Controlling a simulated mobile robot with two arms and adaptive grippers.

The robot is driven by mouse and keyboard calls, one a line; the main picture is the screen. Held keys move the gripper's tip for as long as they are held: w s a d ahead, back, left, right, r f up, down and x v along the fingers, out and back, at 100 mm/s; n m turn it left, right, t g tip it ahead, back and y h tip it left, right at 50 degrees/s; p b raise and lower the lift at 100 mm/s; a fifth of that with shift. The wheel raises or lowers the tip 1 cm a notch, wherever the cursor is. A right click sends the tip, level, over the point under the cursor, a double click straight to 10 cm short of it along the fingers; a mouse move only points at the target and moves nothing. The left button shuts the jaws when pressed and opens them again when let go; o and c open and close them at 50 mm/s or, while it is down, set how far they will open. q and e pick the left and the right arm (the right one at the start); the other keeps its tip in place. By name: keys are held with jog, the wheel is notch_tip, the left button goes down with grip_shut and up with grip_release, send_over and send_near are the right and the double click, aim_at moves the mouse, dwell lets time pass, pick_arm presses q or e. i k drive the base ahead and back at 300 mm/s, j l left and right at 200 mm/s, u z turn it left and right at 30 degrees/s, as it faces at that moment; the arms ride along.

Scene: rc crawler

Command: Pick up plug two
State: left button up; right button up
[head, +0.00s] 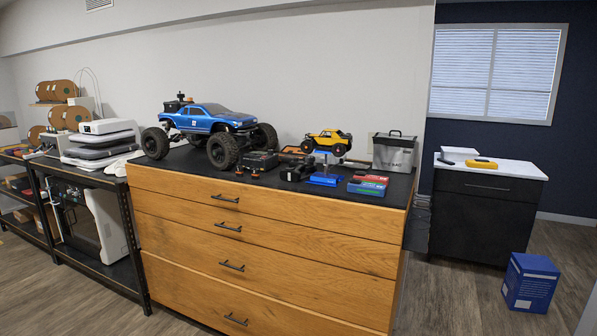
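Two small black-and-orange pieces, the left one (240,172) and the right one (255,174), lie near the front edge of the black top of the wooden drawer cabinet. They may be plugs, but they are too small to tell, and I cannot tell which thing is plug two. Neither of my grippers shows in the head view.
A blue crawler truck (208,122) and a yellow one (327,141) stand on the wooden drawer cabinet (270,235). Dark boxes, a blue stand (325,180), battery packs (368,184) and a grey bag (394,152) crowd its top. A blue box (530,282) stands on the floor.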

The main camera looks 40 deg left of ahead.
aim_at(255, 173)
jog(key=j+z, duration=0.2)
jog(key=j, duration=0.45)
jog(key=j+z, duration=0.15)
jog(key=j, duration=0.5)
jog(key=j+z, duration=0.2)
jog(key=j, duration=0.45)
jog(key=k+j+z, duration=0.2)
jog(key=j, duration=0.45)
jog(key=i, duration=0.1)
